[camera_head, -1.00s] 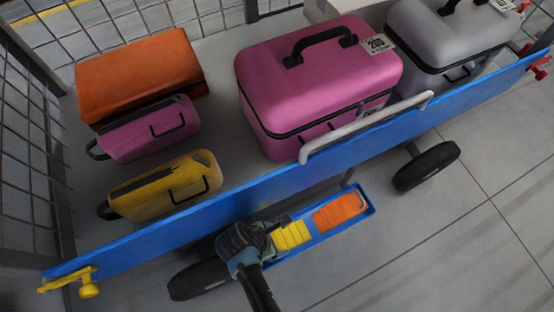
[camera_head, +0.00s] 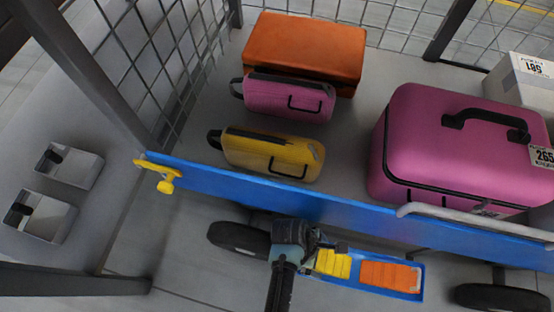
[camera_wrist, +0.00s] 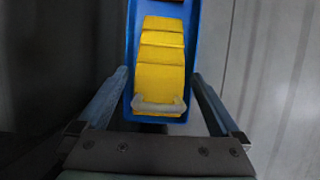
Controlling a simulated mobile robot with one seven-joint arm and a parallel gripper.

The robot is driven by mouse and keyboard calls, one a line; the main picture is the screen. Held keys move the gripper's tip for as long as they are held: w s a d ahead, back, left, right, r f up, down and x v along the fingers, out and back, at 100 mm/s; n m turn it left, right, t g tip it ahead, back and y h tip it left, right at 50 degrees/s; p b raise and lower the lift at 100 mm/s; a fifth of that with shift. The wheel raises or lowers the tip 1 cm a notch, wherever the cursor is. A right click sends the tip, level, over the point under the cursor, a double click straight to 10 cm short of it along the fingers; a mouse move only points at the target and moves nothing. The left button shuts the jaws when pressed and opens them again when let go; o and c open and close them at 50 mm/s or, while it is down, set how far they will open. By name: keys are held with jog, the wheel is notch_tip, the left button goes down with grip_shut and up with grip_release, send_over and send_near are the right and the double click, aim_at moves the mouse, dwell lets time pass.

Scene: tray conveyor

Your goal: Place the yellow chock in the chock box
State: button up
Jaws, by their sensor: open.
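The yellow chock (camera_head: 333,262) lies in the near-left end of the blue chock box (camera_head: 422,284), beside the orange chock (camera_head: 390,275). In the wrist view the yellow chock (camera_wrist: 160,75) sits between the walls of the blue box (camera_wrist: 131,60), its grey handle facing me. My gripper (camera_head: 312,254) is at the left end of the box, partly hiding it. In the wrist view my gripper (camera_wrist: 160,82) is open, with one finger on each side of the box end and the chock. The fingers hold nothing.
The box hangs below the cart's blue side rail (camera_head: 300,208), near a black wheel (camera_head: 238,238). On the cart are yellow (camera_head: 270,153), purple (camera_head: 300,100), orange (camera_head: 305,52) and pink (camera_head: 440,140) cases. Two metal holders (camera_head: 68,165) are on the floor at left.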

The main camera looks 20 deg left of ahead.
jog(key=p+v, duration=0.2)
jog(key=v, duration=0.2)
jog(key=shift+d+r, duration=0.1)
jog(key=shift+d, duration=0.05)
jog(key=shift+a+r+p, duration=0.2)
jog(key=shift+a+p, duration=0.35)
jog(key=shift+a, duration=0.3)
jog(key=a, duration=0.3)
jog(key=a+p, duration=0.1)
jog(key=a, duration=0.3)
jog(key=a+p, duration=0.1)
jog(key=a, duration=0.2)
jog(key=shift+s+a+f, duration=0.15)
jog(key=shift+a+f, duration=0.1)
jog(key=shift+f, duration=0.05)
